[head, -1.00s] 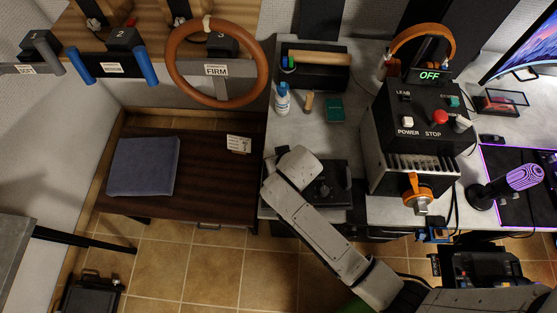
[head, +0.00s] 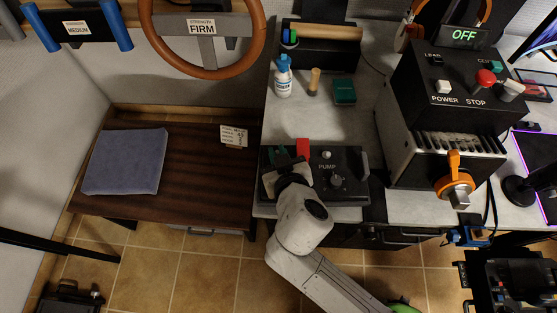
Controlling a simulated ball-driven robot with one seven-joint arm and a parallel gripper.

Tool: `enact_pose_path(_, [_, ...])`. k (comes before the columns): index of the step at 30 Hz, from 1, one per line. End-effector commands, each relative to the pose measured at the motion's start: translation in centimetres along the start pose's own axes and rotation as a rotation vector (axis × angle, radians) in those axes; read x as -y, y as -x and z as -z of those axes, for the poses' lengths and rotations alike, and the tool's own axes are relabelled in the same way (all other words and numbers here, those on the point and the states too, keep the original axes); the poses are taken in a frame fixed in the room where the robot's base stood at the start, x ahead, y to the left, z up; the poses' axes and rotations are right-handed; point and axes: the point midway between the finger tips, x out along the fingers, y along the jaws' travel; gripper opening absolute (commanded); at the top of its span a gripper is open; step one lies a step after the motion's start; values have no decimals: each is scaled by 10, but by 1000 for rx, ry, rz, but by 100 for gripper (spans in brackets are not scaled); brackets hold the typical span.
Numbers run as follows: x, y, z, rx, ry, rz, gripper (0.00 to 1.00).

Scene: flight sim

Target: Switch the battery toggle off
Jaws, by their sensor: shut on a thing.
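The black control panel (head: 352,190) lies at the front edge of the grey desk. It carries a "PUMP" label, a small pale toggle, a dark knob and a red upright part (head: 303,148). My gripper (head: 286,160) is over the panel's left part, left of the "PUMP" label and close beside the red part. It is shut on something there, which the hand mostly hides. No battery label is readable, and I cannot see which way the battery toggle points.
A black box with "POWER" and "STOP" buttons (head: 455,92) stands right, with an orange handle (head: 454,175) below. A white bottle (head: 283,78), a wooden peg (head: 314,82) and a green box (head: 344,92) stand behind the panel. A brown table (head: 200,190) with a blue cushion (head: 125,162) is left.

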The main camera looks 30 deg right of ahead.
Motion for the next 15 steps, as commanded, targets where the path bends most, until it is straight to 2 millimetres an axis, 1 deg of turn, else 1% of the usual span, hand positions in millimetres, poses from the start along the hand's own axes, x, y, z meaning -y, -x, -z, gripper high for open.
enact_pose_path(1, [2,-3,-8,-16,3,-2,0])
enact_pose_path(15, [2,2,-6,-102,25,-23,0])
